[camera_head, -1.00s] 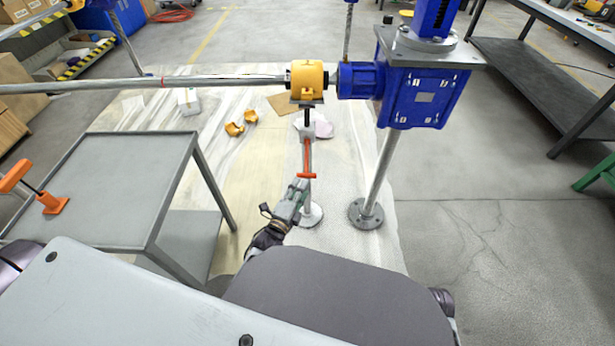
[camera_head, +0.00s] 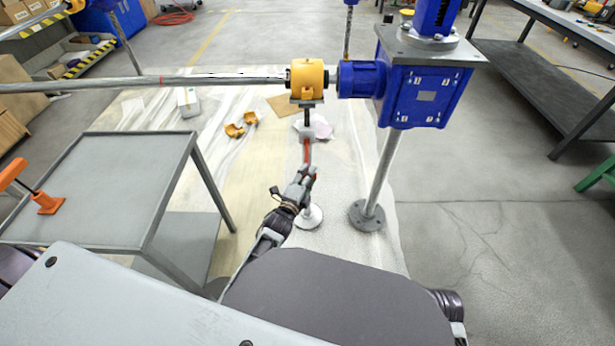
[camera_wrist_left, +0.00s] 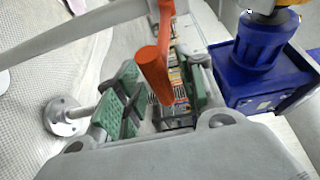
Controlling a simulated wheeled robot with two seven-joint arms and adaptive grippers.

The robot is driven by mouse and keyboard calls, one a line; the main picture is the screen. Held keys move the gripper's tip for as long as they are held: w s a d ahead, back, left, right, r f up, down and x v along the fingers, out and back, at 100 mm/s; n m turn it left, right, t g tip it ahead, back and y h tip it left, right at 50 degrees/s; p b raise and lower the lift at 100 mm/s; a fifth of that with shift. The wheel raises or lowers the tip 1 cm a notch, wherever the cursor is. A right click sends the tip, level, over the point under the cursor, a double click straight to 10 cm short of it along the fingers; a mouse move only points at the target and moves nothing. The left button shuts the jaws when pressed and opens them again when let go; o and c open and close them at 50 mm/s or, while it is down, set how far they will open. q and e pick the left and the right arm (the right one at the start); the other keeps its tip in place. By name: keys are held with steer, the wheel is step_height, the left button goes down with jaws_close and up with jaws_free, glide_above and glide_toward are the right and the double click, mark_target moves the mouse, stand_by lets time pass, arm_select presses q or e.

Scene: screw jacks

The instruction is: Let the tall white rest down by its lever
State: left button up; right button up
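The tall white rest shows in the head view as a slim upright on a round white foot (camera_head: 309,217), under the yellow coupling (camera_head: 307,79). Its orange lever (camera_head: 307,152) hangs along the upright; the lower end is partly hidden by my left gripper (camera_head: 303,178). In the left wrist view the lever's orange handle (camera_wrist_left: 154,74) lies between the green pads of my left gripper (camera_wrist_left: 160,98). The pads stand apart, with a visible gap on the left side of the handle. A pale bar (camera_wrist_left: 85,33) crosses the upper left of that view. My right gripper is not seen.
A blue gearbox (camera_head: 428,98) on a grey post (camera_head: 380,175) stands close right of the rest. A long shaft (camera_head: 200,81) runs left from the coupling. A grey cart (camera_head: 110,180) with an orange-handled tool (camera_head: 47,203) stands left. Yellow pieces (camera_head: 235,130) lie behind on the mat.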

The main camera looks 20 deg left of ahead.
arm_select(q)
jaws_close()
stand_by(0.3)
steer(key=shift+f, duration=0.1)
stand_by(0.4)
